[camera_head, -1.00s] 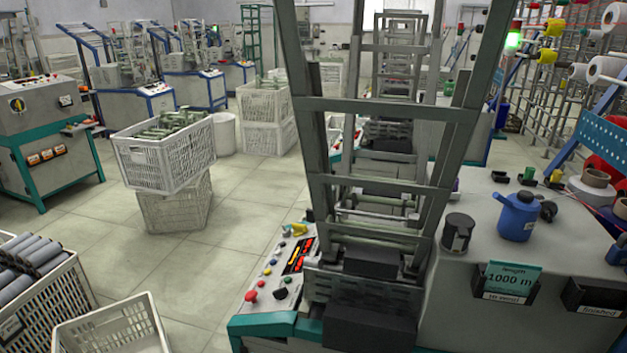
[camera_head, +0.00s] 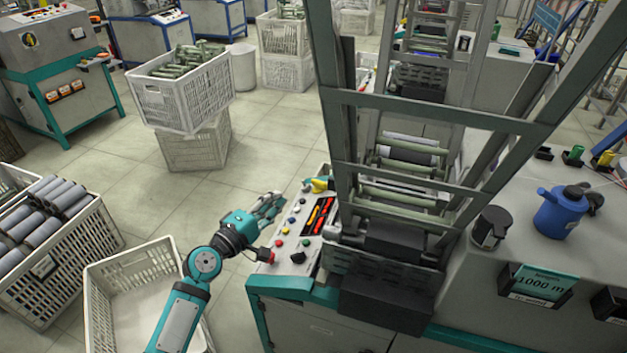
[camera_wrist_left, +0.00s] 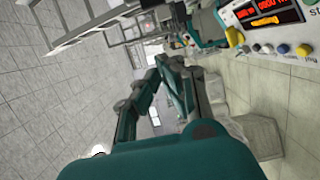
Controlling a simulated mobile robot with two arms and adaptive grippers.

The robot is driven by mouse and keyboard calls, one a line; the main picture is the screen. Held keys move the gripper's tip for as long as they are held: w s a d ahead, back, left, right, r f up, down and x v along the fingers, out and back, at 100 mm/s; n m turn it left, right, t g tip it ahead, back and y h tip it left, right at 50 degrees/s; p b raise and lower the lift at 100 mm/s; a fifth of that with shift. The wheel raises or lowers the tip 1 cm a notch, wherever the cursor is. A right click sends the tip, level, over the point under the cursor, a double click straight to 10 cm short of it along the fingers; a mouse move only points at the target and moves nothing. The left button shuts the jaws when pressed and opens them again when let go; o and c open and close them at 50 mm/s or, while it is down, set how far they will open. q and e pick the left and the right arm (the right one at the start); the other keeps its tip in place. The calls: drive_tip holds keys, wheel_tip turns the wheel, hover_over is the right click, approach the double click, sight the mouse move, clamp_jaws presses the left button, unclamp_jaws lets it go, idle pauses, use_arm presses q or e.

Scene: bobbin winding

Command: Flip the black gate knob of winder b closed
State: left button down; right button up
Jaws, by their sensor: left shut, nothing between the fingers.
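The winder in front of me has a sloped control panel (camera_head: 285,240) with a red display and several coloured buttons. A black knob (camera_head: 298,257) sits at the panel's near end; I cannot tell which way it is turned. I see no label naming this machine winder b. My left gripper (camera_head: 277,203) is shut and empty, above and just left of the panel, apart from the black knob. In the left wrist view its fingers (camera_wrist_left: 163,65) point away, with part of the panel (camera_wrist_left: 270,30) at the upper right. My right gripper is not in view.
A red mushroom button (camera_head: 264,254) stands close to my left wrist. The winder's tall grey frame (camera_head: 440,112) rises right of the panel. An empty white crate (camera_head: 105,310) and a crate of grey tubes (camera_head: 40,275) stand at left. A blue oil can (camera_head: 560,212) stands on the right.

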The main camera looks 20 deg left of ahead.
use_arm(q)
drive_tip(key=w+d+p, duration=0.2)
drive_tip(key=w+d, duration=0.4)
drive_tip(key=w, duration=0.3)
drive_tip(key=shift+d, duration=0.35)
drive_tip(key=d, duration=0.2)
drive_tip(key=shift+d+p, duration=0.35)
drive_tip(key=shift+d, duration=0.05)
drive_tip(key=shift+a, duration=0.1)
